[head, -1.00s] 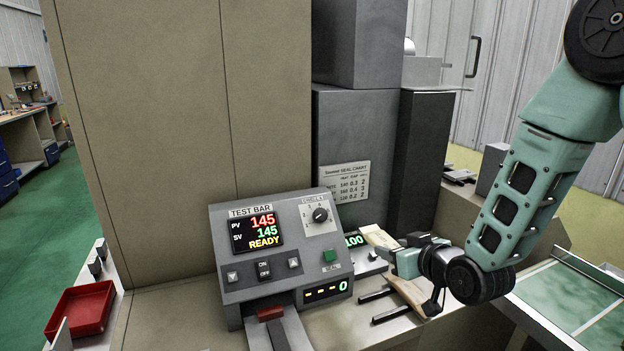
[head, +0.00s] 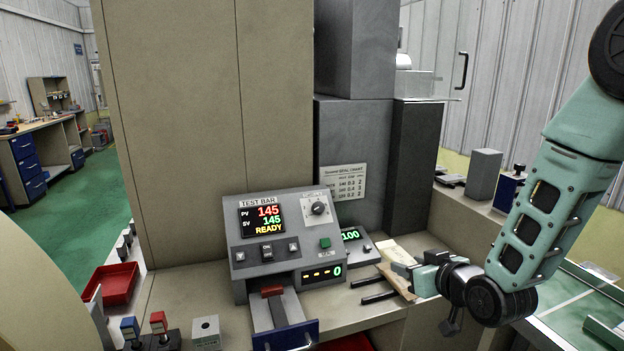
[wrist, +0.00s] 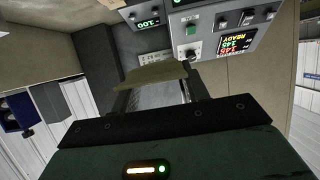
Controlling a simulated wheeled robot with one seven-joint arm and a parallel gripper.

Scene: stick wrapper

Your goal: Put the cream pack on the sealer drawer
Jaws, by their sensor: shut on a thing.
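The cream pack (head: 386,253) is at the right of the sealer in the head view. It also shows across my fingertips in the wrist view (wrist: 156,76). My gripper (head: 405,267) is shut on it and hides part of it in the head view. The sealer (head: 285,237) is a grey box with a lit panel reading READY. The sealer drawer (head: 264,315) juts out of its front, with a blue front plate and a red block (head: 272,290) at its inner end. My gripper is to the right of the drawer, apart from it.
Two dark rods (head: 374,298) jut left just beside the pack. A small display box (head: 356,246) stands right of the sealer. A red tray (head: 119,284), small levers (head: 158,322) and a grey block (head: 206,331) are at the left. Tall cabinets rise behind.

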